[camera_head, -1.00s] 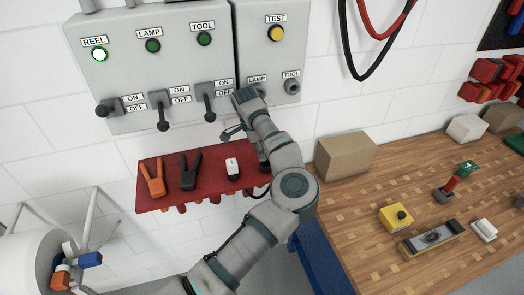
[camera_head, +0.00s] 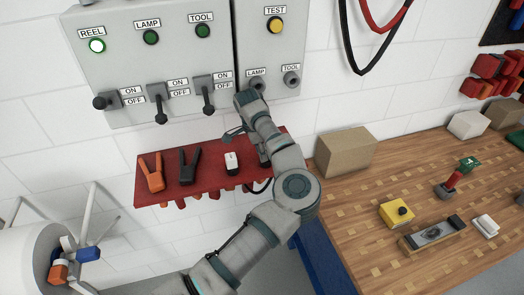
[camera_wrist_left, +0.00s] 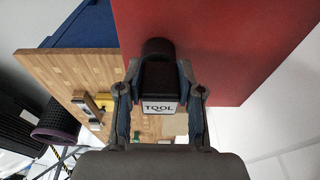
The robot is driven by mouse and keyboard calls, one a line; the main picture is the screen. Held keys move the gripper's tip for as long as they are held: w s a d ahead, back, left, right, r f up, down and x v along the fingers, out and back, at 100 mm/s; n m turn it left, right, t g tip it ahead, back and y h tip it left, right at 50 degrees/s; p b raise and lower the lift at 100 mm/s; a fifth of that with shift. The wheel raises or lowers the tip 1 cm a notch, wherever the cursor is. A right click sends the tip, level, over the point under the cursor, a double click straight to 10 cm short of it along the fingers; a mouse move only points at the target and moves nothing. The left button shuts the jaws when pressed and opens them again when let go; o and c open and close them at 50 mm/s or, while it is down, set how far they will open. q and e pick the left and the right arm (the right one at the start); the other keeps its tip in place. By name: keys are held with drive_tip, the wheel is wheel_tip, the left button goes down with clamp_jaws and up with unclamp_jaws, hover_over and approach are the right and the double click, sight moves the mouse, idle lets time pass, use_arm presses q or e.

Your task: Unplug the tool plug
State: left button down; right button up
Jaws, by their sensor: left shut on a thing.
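In the wrist view a black plug (camera_wrist_left: 160,82) with a white TOOL label sits between the fingers of my left gripper (camera_wrist_left: 160,98), which is shut on it. The plug's round dark end lies against or just in front of the red shelf (camera_wrist_left: 215,40); contact is unclear. In the head view my left gripper (camera_head: 236,134) is at the shelf's right part, mostly hidden by my arm, and the held plug is hidden. The TOOL socket (camera_head: 291,79) on the grey panel shows no plug. The TOOL lever (camera_head: 207,100) points down and the TOOL light (camera_head: 203,31) is dark green. My right gripper is not in view.
The red shelf (camera_head: 210,190) also holds an orange clamp (camera_head: 153,173), a black clamp (camera_head: 189,167) and a white plug-like piece (camera_head: 231,163). The REEL light (camera_head: 97,46) is lit. A wooden bench (camera_head: 375,240) with a cardboard box (camera_head: 345,150) stands at the right.

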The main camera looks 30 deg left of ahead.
use_arm(q)
drive_tip(key=shift+a+f, duration=0.1)
drive_tip(key=shift+f, duration=0.3)
drive_tip(key=c, duration=0.7)
unclamp_jaws()
drive_tip(key=shift+a, duration=0.1)
drive_tip(key=shift+o, duration=0.2)
drive_tip(key=shift+a, duration=0.15)
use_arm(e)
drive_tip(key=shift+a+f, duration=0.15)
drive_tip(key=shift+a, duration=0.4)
use_arm(q)
drive_tip(key=shift+f, duration=0.1)
